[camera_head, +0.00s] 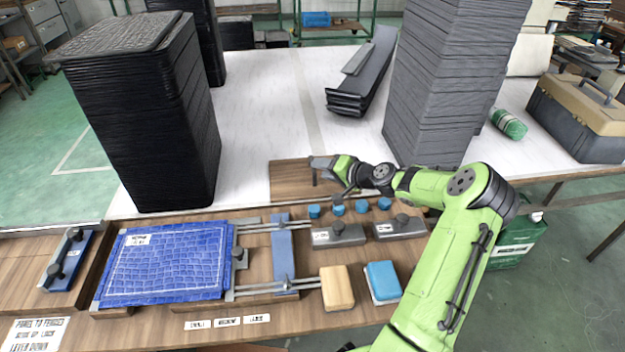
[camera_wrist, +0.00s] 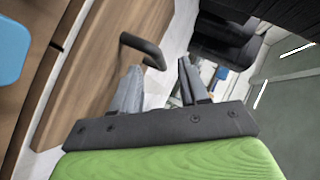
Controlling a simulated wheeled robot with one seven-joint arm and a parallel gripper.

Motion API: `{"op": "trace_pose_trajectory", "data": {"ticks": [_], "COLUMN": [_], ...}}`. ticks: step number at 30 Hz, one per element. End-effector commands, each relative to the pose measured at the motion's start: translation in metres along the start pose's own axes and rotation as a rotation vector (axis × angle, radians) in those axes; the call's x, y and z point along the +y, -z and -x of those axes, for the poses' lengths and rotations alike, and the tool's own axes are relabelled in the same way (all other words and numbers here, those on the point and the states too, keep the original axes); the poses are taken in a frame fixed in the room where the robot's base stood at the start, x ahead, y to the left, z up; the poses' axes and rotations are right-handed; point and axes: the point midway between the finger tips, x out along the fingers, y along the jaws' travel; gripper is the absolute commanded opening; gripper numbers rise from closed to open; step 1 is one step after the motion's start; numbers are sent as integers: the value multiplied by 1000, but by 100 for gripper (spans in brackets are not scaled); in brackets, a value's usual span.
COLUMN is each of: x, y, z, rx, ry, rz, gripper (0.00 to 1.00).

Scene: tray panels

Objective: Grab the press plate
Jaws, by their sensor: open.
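The press plate appears to be the flat brown wooden board (camera_head: 287,182) at the middle of the table in the head view. In the wrist view the board (camera_wrist: 100,60) fills the left side, with a dark bent handle (camera_wrist: 142,46) standing from it. My gripper (camera_head: 318,164) is above the far part of the board. In the wrist view my gripper (camera_wrist: 158,72) has its two grey fingers apart, with nothing held. The handle's near end shows between and just beyond the fingertips; I cannot tell the exact gap.
A tall black tray stack (camera_head: 145,120) stands left, and a grey stack (camera_head: 445,80) stands close behind my arm. Dark angled panels (camera_head: 362,75) lie at the back.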

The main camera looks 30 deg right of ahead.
Motion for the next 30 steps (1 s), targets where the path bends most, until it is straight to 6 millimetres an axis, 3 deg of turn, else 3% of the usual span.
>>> {"op": "trace_pose_trajectory", "data": {"ticks": [1, 4, 11, 20, 30], "x": [4, 2, 2, 1, 2], "y": [-3, -2, -1, -1, -1], "z": [-13, -25, -27, -27, -27], "rx": [-2, -2, -1, -1, -1], "ry": [4, 2, -1, -1, -1], "rz": [-1, 1, 0, 0, 0], "gripper": [44, 44, 44, 0, 0]}}
